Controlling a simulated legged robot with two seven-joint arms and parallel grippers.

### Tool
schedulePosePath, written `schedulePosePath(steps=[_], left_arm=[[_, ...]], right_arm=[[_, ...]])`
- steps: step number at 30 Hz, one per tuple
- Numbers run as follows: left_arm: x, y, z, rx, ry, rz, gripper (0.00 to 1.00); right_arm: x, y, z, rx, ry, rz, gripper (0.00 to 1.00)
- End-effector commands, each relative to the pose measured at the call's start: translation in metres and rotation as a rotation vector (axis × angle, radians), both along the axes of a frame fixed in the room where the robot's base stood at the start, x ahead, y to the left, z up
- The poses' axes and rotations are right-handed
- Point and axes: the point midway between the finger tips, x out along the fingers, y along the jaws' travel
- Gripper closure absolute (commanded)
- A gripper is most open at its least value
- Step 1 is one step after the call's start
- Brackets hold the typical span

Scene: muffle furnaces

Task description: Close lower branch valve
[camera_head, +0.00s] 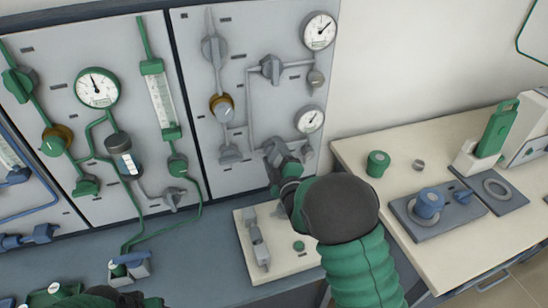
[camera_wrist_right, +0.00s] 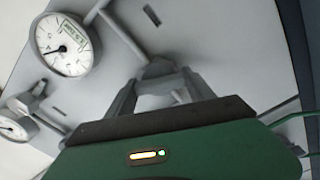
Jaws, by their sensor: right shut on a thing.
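The lower branch valve (camera_wrist_right: 158,69) is a grey fitting on the grey right-hand panel (camera_head: 205,105), below and left of the lower gauge. My right gripper (camera_head: 277,162) reaches up to it from the lower right and hides most of it in the head view. In the right wrist view my right gripper (camera_wrist_right: 160,90) has a grey finger on each side of the valve's handle and is shut on it. The handle's exact angle is partly hidden by the fingers. My left gripper cannot be made out.
An upper gauge (camera_head: 319,31), a lower gauge (camera_head: 310,120) and an upper branch valve (camera_head: 271,68) sit close by on the panel. A pale plate (camera_head: 288,262) lies on the bench below. A cream worktop (camera_head: 400,165) with several items stands at right.

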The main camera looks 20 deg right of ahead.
Motion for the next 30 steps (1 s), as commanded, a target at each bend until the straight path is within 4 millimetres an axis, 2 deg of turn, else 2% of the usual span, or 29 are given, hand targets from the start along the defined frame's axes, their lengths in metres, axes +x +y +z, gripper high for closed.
schedulePosePath(steps=[1, 15, 30], left_arm=[[0.0, 0.0, -0.005, 0.0, 0.0, 0.0, 0.37], [0.0, 0.0, -0.015, 0.0, 0.0, 0.0, 0.37], [0.0, 0.0, -0.017, 0.0, 0.0, 0.0, 0.37]], right_arm=[[-0.001, 0.002, -0.006, -0.041, 0.007, 0.004, 0.79], [-0.001, 0.003, -0.007, -0.383, -0.002, 0.006, 0.79], [-0.001, 0.003, -0.009, -0.479, -0.001, 0.008, 0.79]])
